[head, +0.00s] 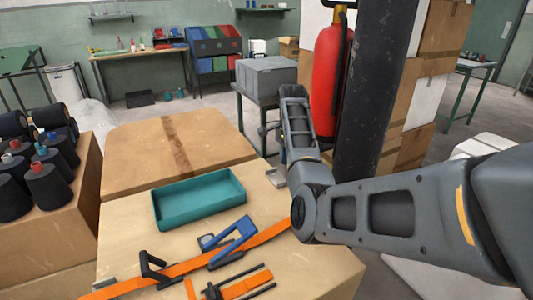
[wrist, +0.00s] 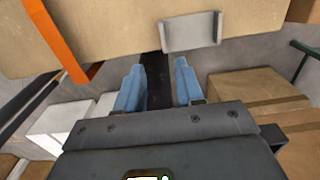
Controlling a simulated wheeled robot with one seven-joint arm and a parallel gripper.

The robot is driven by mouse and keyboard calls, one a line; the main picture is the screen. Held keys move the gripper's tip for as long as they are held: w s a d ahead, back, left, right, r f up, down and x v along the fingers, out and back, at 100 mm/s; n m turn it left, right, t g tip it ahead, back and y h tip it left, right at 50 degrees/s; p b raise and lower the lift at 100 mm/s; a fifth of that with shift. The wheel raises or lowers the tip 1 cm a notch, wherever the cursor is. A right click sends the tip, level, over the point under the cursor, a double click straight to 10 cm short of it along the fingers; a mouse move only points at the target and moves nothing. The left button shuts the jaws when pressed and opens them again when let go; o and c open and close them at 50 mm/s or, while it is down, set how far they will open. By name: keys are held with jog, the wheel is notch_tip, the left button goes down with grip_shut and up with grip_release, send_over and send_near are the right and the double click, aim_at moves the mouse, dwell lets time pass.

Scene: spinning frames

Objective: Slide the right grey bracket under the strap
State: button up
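The right grey bracket (head: 276,177) lies at the right edge of the carton top, partly hidden by my arm in the head view. In the wrist view the bracket (wrist: 190,33) is a flat plate with raised ends at the carton's edge. The orange strap (head: 180,268) runs diagonally over the carton; the strap (wrist: 56,38) hangs over the edge left of the bracket, clearly apart from it. My gripper (wrist: 157,64) is open and empty, its blue fingers just short of the bracket and the carton edge. In the head view my arm mostly hides it.
The carton (head: 310,272) also carries a teal tray (head: 199,199), a blue-handled tool (head: 233,240) and a black-handled tool (head: 154,268) by the strap. Another grey bracket (head: 104,283) sits at the left edge. A dark pillar (head: 364,100) and red extinguisher (head: 328,75) stand behind my arm.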

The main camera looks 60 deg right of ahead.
aim_at(285, 181)
jog(key=shift+w, duration=0.45)
jog(key=shift+f, duration=3.95)
jog(key=shift+c, duration=0.2)
grip_shut()
